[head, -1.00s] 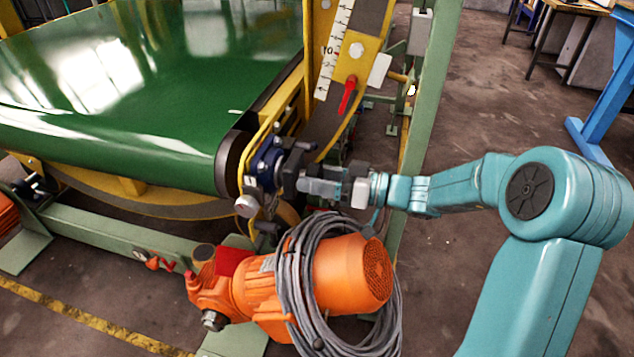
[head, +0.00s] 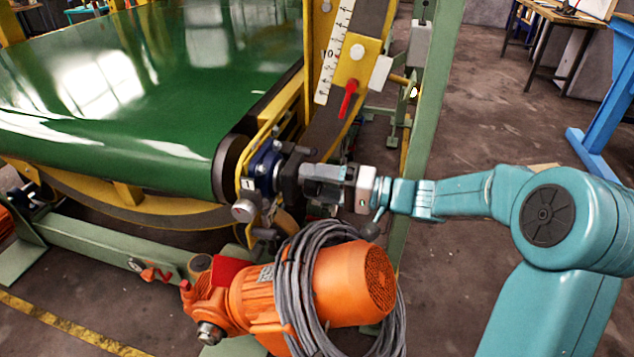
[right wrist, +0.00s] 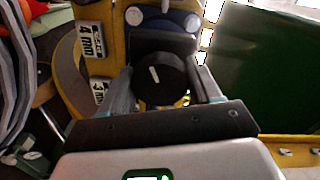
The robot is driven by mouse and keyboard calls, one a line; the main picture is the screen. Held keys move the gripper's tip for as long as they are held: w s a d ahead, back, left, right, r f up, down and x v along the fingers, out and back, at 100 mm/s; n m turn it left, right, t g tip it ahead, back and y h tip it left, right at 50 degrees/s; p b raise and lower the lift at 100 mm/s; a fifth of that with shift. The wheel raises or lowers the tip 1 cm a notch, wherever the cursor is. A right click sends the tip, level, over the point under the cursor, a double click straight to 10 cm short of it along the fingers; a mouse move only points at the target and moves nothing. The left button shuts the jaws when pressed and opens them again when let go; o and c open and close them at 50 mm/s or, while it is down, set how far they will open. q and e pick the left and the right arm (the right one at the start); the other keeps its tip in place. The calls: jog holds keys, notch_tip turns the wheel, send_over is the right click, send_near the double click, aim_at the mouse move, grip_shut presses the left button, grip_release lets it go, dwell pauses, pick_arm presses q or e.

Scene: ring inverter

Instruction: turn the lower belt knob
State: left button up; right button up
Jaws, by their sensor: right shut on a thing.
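The lower belt knob is a round black knob with a white mark; it shows in the right wrist view (right wrist: 158,84) between my fingers. In the head view the dark knob (head: 289,174) sits at the near right corner of the green belt, beside a blue bearing block (head: 264,165). My right gripper (head: 303,178) reaches it from the right and is shut on it. The right wrist view shows one finger of my right gripper (right wrist: 163,98) on each side of the knob. The white mark there is tilted. My left gripper is not in view.
The green belt (head: 150,110) fills the left. An orange motor (head: 340,280) with a coiled grey cable (head: 300,285) lies just below my gripper. A red lever (head: 348,98) and a ruler scale (head: 332,60) are above. Open floor (head: 490,110) lies to the right.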

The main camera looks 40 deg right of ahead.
jog(key=m, duration=0.3)
jog(key=shift+p, duration=0.4)
jog(key=m+p, duration=0.1)
jog(key=m, duration=0.1)
jog(key=shift+r+m, duration=0.15)
jog(key=shift+m, duration=0.25)
jog(key=m+p, duration=0.2)
jog(key=m, duration=0.1)
jog(key=shift+r+m+p, duration=0.1)
jog(key=shift+m+p, duration=0.2)
jog(key=shift+p, duration=0.1)
jog(key=m+p, duration=0.2)
jog(key=shift+m, duration=0.3)
jog(key=m+p, duration=0.5)
jog(key=shift+r+p, duration=0.1)
jog(key=shift+p, duration=0.25)
jog(key=m+p, duration=0.2)
jog(key=m, duration=0.1)
jog(key=shift+p, duration=0.3)
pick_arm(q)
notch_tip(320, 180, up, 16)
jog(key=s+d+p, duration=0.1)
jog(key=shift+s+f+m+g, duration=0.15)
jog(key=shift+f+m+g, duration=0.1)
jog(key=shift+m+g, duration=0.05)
pick_arm(e)
jog(key=shift+d+m, duration=0.1)
jog(key=shift+m, duration=0.5)
